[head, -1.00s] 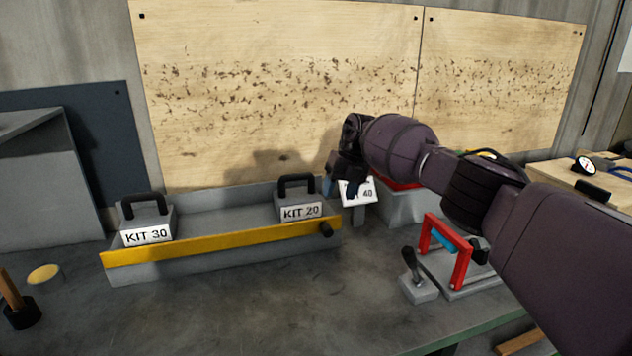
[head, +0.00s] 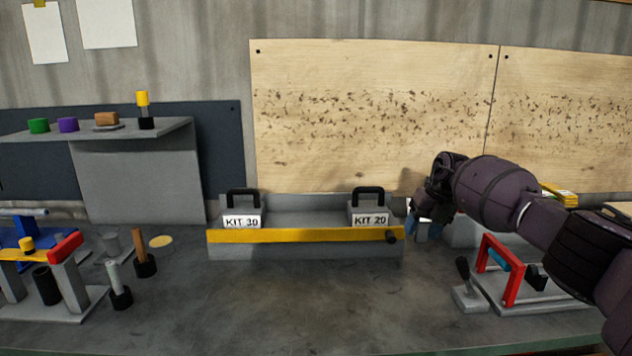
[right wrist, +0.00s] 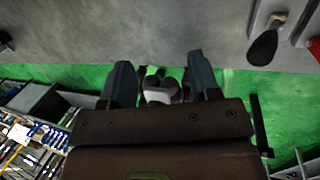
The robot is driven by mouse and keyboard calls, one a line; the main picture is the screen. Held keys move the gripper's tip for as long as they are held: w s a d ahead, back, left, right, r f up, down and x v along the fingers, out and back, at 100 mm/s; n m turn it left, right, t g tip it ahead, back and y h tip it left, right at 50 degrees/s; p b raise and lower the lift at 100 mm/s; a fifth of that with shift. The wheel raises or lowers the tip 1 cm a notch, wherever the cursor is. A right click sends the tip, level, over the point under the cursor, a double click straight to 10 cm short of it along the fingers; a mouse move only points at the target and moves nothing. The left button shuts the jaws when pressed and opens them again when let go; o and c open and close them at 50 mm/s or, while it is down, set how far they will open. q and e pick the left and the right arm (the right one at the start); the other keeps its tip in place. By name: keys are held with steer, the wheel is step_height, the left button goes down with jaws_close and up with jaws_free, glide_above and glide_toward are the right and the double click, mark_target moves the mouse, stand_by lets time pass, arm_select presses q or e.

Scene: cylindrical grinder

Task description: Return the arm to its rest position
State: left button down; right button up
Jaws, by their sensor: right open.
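My right arm comes in from the right in the head view. Its gripper (head: 424,226) is just right of the grey tray, above the bench, and is partly hidden by the wrist. In the right wrist view the two blue-grey fingers (right wrist: 160,82) stand wide apart. A pale and dark shape shows between them, and I cannot tell what it is or that anything is held. A small white patch shows behind the gripper in the head view, mostly hidden. My left arm and gripper are not in view.
The tray (head: 300,237) with a yellow front edge holds the KIT 30 block (head: 242,219) and KIT 20 block (head: 369,218). A red-framed fixture (head: 500,268) and a lever (head: 464,280) lie below my right arm. Bench front centre is clear.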

steer(key=w+a+r+t+y, duration=0.2)
steer(key=a+r+t+y, duration=0.15)
steer(key=a+r, duration=0.35)
steer(key=w+a+r+t+y, duration=0.2)
steer(key=a+r+y, duration=0.2)
steer(key=a, duration=0.6)
steer(key=s+a+m+t+y, duration=0.4)
steer(key=s+a+m+y, duration=0.1)
steer(key=a+y, duration=0.15)
steer(key=s+d+f+m+t+h, duration=0.3)
steer(key=s+d+f+m+h, duration=0.3)
steer(key=s+f+m, duration=0.45)
steer(key=s+d+f+m+t+h, duration=0.3)
steer(key=s+d+f+m+h, duration=0.4)
steer(key=f+m, duration=0.55)
steer(key=s+d+f+m+g+h, duration=0.1)
steer(key=s+d+f, duration=0.3)
steer(key=s, duration=0.6)
steer(key=s+d+f+m+g+h, duration=0.1)
steer(key=s+d+f+m+g, duration=0.1)
steer(key=s+f, duration=0.6)
steer(key=s+d+f+m+g+h, duration=0.2)
steer(key=s+d+f+m, duration=0.2)
steer(key=s, duration=0.9)
step_height(320, 180, down, 3)
steer(key=shift+d+f, duration=0.1)
steer(key=shift+d, duration=0.85)
steer(key=shift+g, duration=0.25)
steer(key=shift+c, duration=0.4)
